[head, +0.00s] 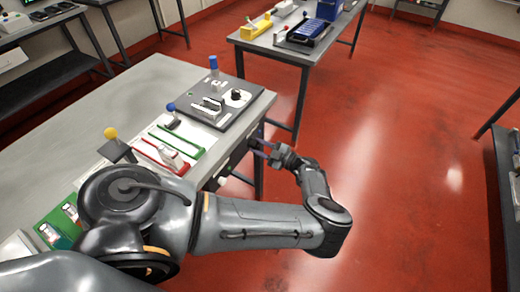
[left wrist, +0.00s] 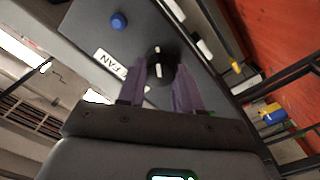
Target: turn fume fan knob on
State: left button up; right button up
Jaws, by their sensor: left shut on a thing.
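The black fan knob (left wrist: 160,62) with a white pointer line sits on a dark panel (left wrist: 82,30), beside a white label (left wrist: 110,63) reading FAN. In the left wrist view my left gripper (left wrist: 160,72) has its two purple fingers on either side of the knob, shut on it. In the head view the left gripper (head: 261,147) is at the dark front panel below the table's right edge. The knob itself cannot be made out there. My right gripper is not in view.
A blue button (left wrist: 118,21) is on the same panel. A grey table (head: 120,104) above carries a dark fixture plate (head: 186,99), red (head: 150,153) and green (head: 178,141) rails, and a yellow-topped lever (head: 110,133). Red floor is open to the right.

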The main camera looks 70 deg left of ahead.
pick_arm(q)
jog(key=n+b, duration=0.2)
jog(key=n, duration=0.2)
jog(key=shift+f, duration=0.1)
jog(key=shift+n+b, duration=0.7)
jog(key=shift+n, duration=0.6)
jog(key=o, duration=1)
jog(key=shift+o, duration=0.2)
jog(key=shift+w, duration=0.1)
jog(key=v, duration=1)
jog(key=shift+w+d+b, duration=0.25)
jog(key=shift+d+b, duration=0.05)
jog(key=shift+d, duration=0.05)
